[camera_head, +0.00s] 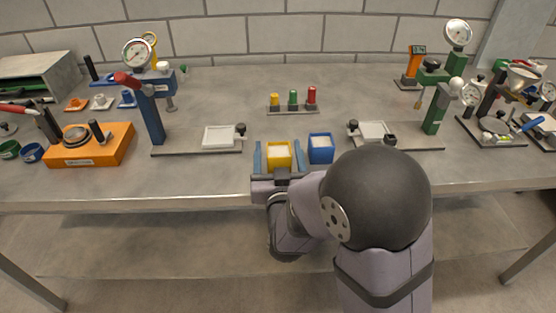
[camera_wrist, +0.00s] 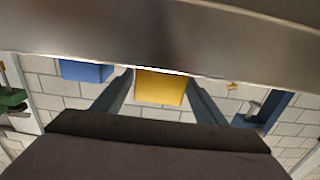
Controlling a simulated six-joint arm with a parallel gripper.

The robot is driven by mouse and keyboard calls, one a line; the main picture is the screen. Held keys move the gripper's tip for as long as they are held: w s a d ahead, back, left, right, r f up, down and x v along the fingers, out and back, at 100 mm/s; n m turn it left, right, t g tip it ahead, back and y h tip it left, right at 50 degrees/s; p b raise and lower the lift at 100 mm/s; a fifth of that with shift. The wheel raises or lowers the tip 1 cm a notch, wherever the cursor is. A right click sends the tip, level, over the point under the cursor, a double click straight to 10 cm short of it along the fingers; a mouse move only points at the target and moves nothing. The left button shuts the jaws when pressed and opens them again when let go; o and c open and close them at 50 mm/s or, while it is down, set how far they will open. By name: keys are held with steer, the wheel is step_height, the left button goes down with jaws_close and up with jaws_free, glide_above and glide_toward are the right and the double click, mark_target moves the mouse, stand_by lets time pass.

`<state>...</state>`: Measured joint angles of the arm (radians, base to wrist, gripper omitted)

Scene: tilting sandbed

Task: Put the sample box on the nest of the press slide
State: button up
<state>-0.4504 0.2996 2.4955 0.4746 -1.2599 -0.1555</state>
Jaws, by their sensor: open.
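A yellow box (camera_head: 279,163) with a pale filling stands near the table's front edge, and a blue box (camera_head: 321,156) with a similar filling stands just right of it. My gripper (camera_head: 278,157) is open, with one blue-grey finger on each side of the yellow box. In the wrist view the yellow box (camera_wrist: 160,88) shows between the fingers (camera_wrist: 160,92), with gaps visible; the blue box (camera_wrist: 86,70) is at left. A blue press (camera_head: 150,115) has a white nest plate (camera_head: 219,137) on its slide at left. A green press (camera_head: 437,108) has a white nest plate (camera_head: 373,131) at right.
A stand with yellow, green and red pegs (camera_head: 293,104) is behind the boxes. An orange device (camera_head: 92,148) stands at far left, and gauges with a metal cup stand (camera_head: 490,120) crowd the right. Black knobs rise beside both nests. The table between the presses is mostly clear.

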mark_target(278, 160)
steer(key=shift+s+a+f+b, duration=0.1)
steer(key=shift+s+b, duration=0.05)
steer(key=shift+s, duration=0.35)
steer(key=shift+s+a+f+b, duration=0.1)
steer(key=shift+s+b, duration=0.05)
steer(key=shift+s, duration=0.3)
steer(key=shift+d+f+b, duration=0.1)
steer(key=shift+b, duration=0.7)
steer(key=shift+s+b, duration=0.1)
steer(key=shift+b, duration=1.05)
steer(key=s+b, duration=0.1)
steer(key=b, duration=0.2)
steer(key=shift+s+b, duration=0.15)
steer(key=shift+b, duration=0.35)
steer(key=shift+o, duration=0.4)
steer(key=shift+s+r, duration=0.15)
steer(key=shift+r, duration=0.05)
steer(key=shift+r, duration=0.1)
